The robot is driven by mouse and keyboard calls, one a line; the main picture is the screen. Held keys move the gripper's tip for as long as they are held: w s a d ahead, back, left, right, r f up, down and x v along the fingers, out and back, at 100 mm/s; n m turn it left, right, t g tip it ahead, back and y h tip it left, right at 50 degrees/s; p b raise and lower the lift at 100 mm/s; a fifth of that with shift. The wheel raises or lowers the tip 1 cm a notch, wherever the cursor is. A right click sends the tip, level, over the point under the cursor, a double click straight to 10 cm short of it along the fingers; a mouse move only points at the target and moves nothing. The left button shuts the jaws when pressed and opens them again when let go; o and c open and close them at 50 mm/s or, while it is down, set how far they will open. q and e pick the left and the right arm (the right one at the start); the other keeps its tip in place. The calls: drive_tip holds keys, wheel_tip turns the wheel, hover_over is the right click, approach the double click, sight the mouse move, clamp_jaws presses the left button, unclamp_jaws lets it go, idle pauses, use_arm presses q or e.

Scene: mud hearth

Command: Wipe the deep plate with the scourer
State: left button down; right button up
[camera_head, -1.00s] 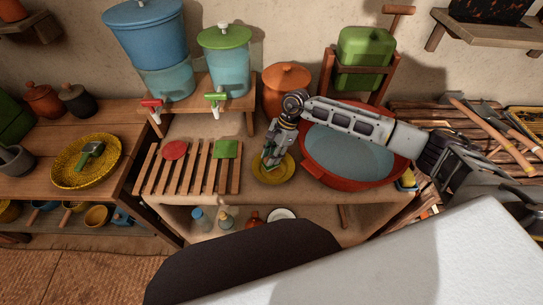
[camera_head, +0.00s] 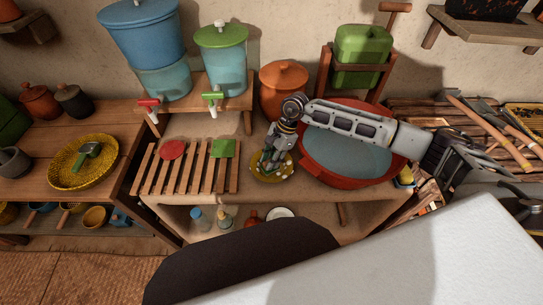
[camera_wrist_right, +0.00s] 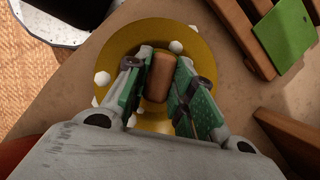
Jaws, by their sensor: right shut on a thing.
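The deep plate (camera_head: 259,173) is yellow and sits on the worktop, between the slatted rack and the red basin. It fills the upper middle of the right wrist view (camera_wrist_right: 214,50). Several small white lumps, like foam, lie on its rim and inside. My right gripper (camera_head: 271,163) points down over the plate. In the right wrist view my right gripper (camera_wrist_right: 160,82) is shut on a brown block, which I take as the scourer (camera_wrist_right: 158,76). The scourer is over the plate's hollow; I cannot tell whether it touches. My left gripper is out of view.
The red basin (camera_head: 318,170) of water stands close to the right of the plate. The slatted rack (camera_head: 190,180) at left holds a red disc (camera_head: 173,149) and a green square (camera_head: 222,148). A lidded orange pot (camera_head: 283,85) stands behind. Two dispensers stand at back left.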

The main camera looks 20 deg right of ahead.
drive_tip(key=shift+s+a+f, duration=0.1)
drive_tip(key=shift+s+a, duration=0.05)
drive_tip(key=shift+s, duration=0.3)
drive_tip(key=shift+s+a+f, duration=0.1)
drive_tip(key=shift+s+a, duration=0.05)
drive_tip(key=shift+s, duration=0.25)
drive_tip(key=shift+w, duration=0.1)
drive_tip(key=shift+w+d+r+b, duration=0.1)
drive_tip(key=shift+w+d+b, duration=0.15)
drive_tip(key=shift+w+b, duration=0.25)
drive_tip(key=shift+w+d+r+b, duration=0.1)
drive_tip(key=shift+w+d+b, duration=0.2)
drive_tip(key=shift+w, duration=0.35)
drive_tip(key=shift+w+d+r+b, duration=0.1)
drive_tip(key=shift+w+d+b, duration=0.05)
drive_tip(key=shift+w+b, duration=0.4)
drive_tip(key=shift+r, duration=0.1)
drive_tip(key=shift+r+p, duration=1.2)
drive_tip(key=shift+r, duration=1.75)
drive_tip(key=shift+r, duration=0.1)
